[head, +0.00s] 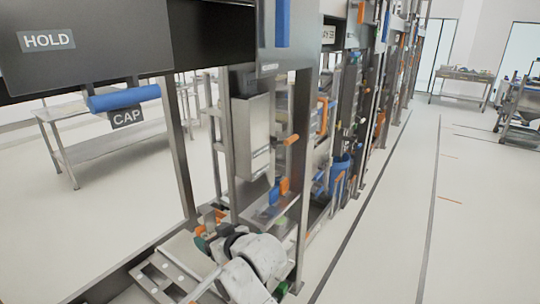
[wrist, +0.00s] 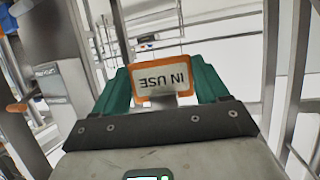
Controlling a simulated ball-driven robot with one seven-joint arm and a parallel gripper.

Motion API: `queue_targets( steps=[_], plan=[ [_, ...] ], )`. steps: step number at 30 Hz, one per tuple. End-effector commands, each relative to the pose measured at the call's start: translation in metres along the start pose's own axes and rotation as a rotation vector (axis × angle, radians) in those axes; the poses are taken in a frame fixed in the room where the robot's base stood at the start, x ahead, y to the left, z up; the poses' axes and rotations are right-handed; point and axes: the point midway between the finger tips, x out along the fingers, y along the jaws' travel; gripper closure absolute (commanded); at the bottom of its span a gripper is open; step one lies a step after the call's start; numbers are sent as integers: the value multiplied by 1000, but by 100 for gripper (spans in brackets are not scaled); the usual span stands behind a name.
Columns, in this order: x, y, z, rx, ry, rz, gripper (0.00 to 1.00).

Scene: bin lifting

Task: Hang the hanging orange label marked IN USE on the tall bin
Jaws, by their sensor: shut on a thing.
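The orange-framed label marked IN USE (wrist: 161,78) is held between the green fingers of my gripper (wrist: 160,86) in the wrist view. Its white face shows, and its lettering is upside down in that picture. In the head view my gripper (head: 206,238) is low in the frame, left of my white arm, and the label is small and partly hidden there. A tall grey metal bin (head: 250,128) hangs in the rack in the head view, above my gripper and a little to its right. The label and this bin appear apart.
Steel rack posts (head: 303,150) stand on both sides of the bin. An orange handle (head: 290,140) juts out beside it. A dark panel marked HOLD (head: 90,45) and a CAP sign (head: 127,117) with a blue roll are at upper left. The aisle floor (head: 390,220) at right is clear.

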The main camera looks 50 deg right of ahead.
Motion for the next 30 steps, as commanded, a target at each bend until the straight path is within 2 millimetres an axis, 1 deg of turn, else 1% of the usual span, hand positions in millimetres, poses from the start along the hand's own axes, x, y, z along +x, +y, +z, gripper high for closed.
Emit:
queue_targets(
  steps=[1,2,3,5,6,8,9,11,12,14,15,17,18,20,21,23,24,27,30],
  plan=[
    [-2,14,-32,-3,13,5,51],
    [-4,20,-47,-5,12,3,51],
    [-7,29,-67,-7,13,1,51],
    [-13,41,-97,-10,13,-6,51],
    [-18,48,-116,-14,12,-12,51],
    [-26,59,-146,-19,11,-23,51],
    [-34,66,-165,-23,12,-31,51],
    [-46,75,-193,-28,11,-45,51],
    [-55,80,-212,-34,11,-56,51],
    [-70,87,-240,-42,11,-73,51],
    [-81,92,-257,-47,9,-84,51],
    [-99,97,-283,-55,9,-102,51],
    [-112,100,-300,-61,9,-114,51],
    [-133,104,-324,-69,7,-132,51],
    [-148,106,-340,-75,7,-143,51],
    [-172,107,-362,-81,8,-160,51],
    [-188,108,-375,-84,7,-169,51],
    [-226,107,-402,-91,5,-188,51],
    [-259,105,-420,-91,3,-196,51]
  ],
)
